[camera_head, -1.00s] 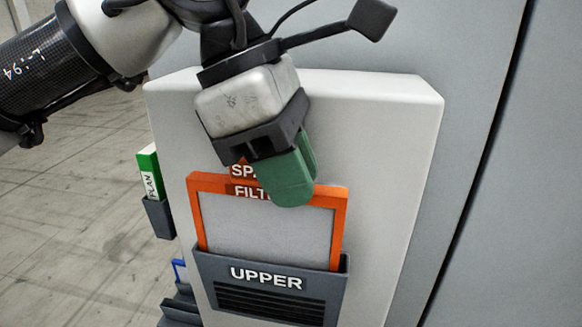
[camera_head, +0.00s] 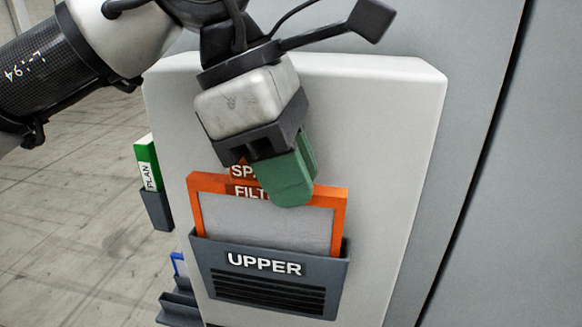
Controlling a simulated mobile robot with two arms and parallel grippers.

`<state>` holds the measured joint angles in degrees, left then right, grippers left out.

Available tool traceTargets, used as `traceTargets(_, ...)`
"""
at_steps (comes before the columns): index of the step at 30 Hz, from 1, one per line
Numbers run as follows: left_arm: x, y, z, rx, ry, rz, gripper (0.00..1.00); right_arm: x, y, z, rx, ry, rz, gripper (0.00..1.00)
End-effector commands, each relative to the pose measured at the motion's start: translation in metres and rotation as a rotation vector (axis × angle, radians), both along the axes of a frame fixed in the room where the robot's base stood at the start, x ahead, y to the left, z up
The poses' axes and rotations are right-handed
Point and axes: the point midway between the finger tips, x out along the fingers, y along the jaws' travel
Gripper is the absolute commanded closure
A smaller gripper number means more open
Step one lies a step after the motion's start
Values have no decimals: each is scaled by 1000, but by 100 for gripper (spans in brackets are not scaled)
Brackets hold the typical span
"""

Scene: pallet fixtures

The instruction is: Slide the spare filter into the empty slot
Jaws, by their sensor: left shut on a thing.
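The spare filter (camera_head: 265,222) is an orange-framed panel with a light grey face and a label on top, partly covered by my gripper. Its lower part is hidden inside the dark grey slot marked UPPER (camera_head: 264,283) on the front of a white panel; its upper part stands out above the slot's rim. My left gripper (camera_head: 288,183), with green fingers, is shut on the filter's top edge, near the label. My right gripper is out of view.
A green-and-white PLAN item (camera_head: 149,167) sits in a small grey holder (camera_head: 157,210) on the panel's left side. Below it a blue-edged item (camera_head: 178,264) shows by a dark tray (camera_head: 178,308). Grey wall stands to the right; bare floor lies left.

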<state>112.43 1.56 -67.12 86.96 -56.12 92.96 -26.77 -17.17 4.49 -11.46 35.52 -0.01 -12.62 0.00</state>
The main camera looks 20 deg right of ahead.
Motion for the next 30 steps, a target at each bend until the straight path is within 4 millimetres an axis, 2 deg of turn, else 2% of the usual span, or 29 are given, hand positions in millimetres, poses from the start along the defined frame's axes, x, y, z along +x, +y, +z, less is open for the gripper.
traceTargets(30, 0, 0, -17, 2, -1, 0, 100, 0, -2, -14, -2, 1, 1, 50)
